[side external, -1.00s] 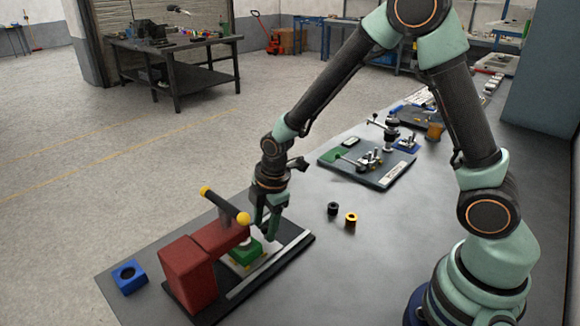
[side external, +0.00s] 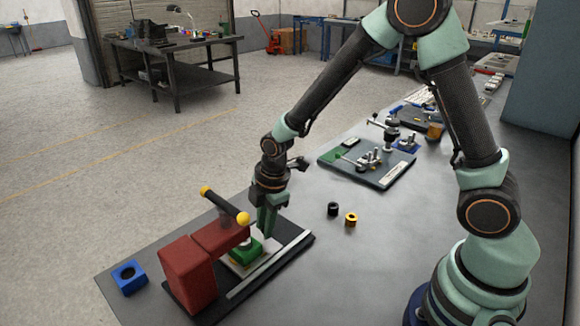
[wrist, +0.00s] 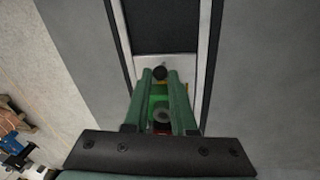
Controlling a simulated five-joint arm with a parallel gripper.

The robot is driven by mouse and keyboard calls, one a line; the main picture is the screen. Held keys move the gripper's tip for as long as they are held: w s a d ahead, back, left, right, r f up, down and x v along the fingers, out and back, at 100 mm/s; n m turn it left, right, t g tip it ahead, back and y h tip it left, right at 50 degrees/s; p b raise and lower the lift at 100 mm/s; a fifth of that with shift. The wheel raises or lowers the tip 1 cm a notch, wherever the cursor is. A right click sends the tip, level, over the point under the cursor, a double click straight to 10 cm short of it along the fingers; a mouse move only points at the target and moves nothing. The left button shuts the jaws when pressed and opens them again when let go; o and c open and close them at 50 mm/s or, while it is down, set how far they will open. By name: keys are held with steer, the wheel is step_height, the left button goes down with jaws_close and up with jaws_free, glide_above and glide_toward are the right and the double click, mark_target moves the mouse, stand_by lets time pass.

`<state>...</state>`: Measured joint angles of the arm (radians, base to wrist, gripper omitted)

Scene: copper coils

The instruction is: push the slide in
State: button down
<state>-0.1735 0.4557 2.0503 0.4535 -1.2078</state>
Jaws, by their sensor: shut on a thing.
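The slide is a pale plate (side external: 264,252) on the dark base of a red press (side external: 188,272); it also shows in the wrist view (wrist: 137,72). A green block (side external: 244,249) sits on the slide, partly under the press head. In the wrist view, the green block (wrist: 158,101) and a grey ring (wrist: 162,117) show between my fingers. My gripper (side external: 266,232) points down beside the press head. In the wrist view, my gripper (wrist: 161,74) has its fingertips on both sides of a small black knob (wrist: 160,72) on the slide and is shut on it.
A silver rail (side external: 272,264) runs along the base. The press has a lever (side external: 223,206) with yellow ends close to my gripper. A blue block (side external: 129,277) stands at left.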

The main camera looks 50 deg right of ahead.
mark_target(251, 240)
steer(key=shift+s+a, duration=0.1)
steer(key=shift+a, duration=0.05)
stand_by(0.7)
steer(key=shift+a, duration=1.85)
steer(key=c, duration=0.7)
jaws_free()
steer(key=shift+c, duration=0.2)
steer(key=shift+r, duration=0.5)
step_height(251, 240, up, 11)
steer(key=s, duration=0.2)
steer(key=shift+d, duration=0.3)
